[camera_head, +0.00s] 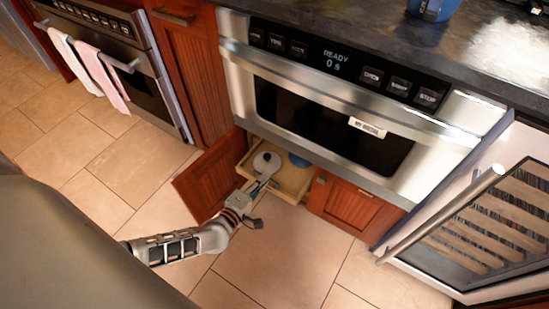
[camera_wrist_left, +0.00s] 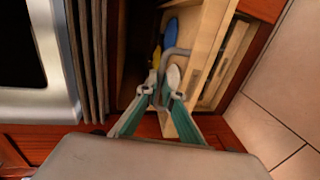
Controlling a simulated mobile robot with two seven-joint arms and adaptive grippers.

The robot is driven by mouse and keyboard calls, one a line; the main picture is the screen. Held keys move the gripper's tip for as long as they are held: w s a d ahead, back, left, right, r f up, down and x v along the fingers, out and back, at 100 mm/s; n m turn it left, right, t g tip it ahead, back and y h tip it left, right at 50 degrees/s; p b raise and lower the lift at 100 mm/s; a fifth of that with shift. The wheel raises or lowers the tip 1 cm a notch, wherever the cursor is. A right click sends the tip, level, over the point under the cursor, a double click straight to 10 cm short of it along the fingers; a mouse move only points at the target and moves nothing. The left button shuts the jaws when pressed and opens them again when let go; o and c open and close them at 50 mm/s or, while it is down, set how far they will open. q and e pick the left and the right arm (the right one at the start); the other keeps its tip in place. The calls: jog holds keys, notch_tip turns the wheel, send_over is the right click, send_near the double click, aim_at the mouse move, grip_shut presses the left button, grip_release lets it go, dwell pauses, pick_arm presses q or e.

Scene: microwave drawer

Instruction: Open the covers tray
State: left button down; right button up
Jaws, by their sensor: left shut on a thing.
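The covers tray (camera_head: 290,183) is a pale wooden pull-out tray in the low cabinet under the microwave, and it sticks out a little from the opening. A white round lid (camera_head: 267,162) and a blue lid (camera_head: 299,160) lie in it. My left gripper (camera_head: 262,184) reaches to the tray's front and is shut on it. The wrist view shows the left fingertips (camera_wrist_left: 160,88) close together at the tray's pale wood (camera_wrist_left: 208,50), by a grey curved bar (camera_wrist_left: 178,52). The exact grip point is hard to make out. My right gripper is not in view.
The left red-brown cabinet door (camera_head: 208,178) stands open beside my left arm. Another wooden cabinet front (camera_head: 350,206) is to the right of the tray. The microwave (camera_head: 335,110) is above. A glass door with a long handle (camera_head: 440,215) juts out at right. The tiled floor in front is clear.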

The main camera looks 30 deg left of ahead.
pick_arm(q)
jog(key=s, duration=1.6)
jog(key=shift+s+a+p, duration=0.2)
jog(key=shift+a+p, duration=0.1)
jog(key=shift+p, duration=0.05)
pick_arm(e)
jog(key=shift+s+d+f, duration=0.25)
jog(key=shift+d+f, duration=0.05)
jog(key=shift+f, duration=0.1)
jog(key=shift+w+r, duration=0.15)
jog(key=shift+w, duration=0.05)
pick_arm(q)
jog(key=c, duration=2.2)
grip_release()
